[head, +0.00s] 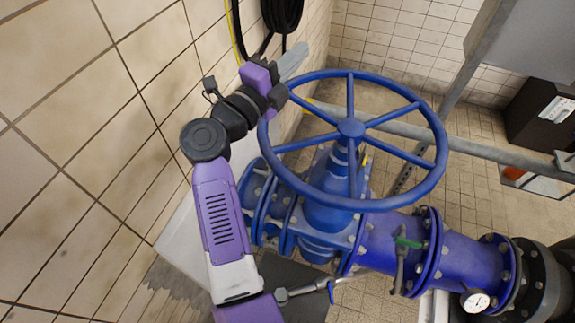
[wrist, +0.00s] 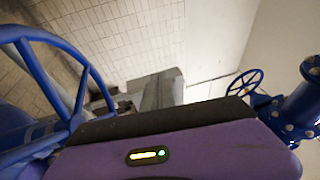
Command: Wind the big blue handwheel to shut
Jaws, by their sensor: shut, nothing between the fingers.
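The big blue handwheel (head: 351,128) lies roughly level on top of the blue valve, with spokes running from a central hub to its round rim. Part of its rim and spokes shows large at the left of the wrist view (wrist: 38,75). My gripper (head: 292,62), with a purple body and grey fingers, is at the wheel's far left rim in the head view. Its dark side overlaps the rim there; I cannot tell whether it touches. In the wrist view the grey fingers (wrist: 160,90) are together and hold nothing, beyond the purple housing.
A tiled wall (head: 80,110) runs close along the left, with a dark hose coil (head: 282,14) above. A grey rail (head: 460,142) passes behind the wheel. Blue piping (head: 400,240) with a green-handled valve and a gauge (head: 477,300) extends right. A smaller blue handwheel (wrist: 245,82) shows in the wrist view.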

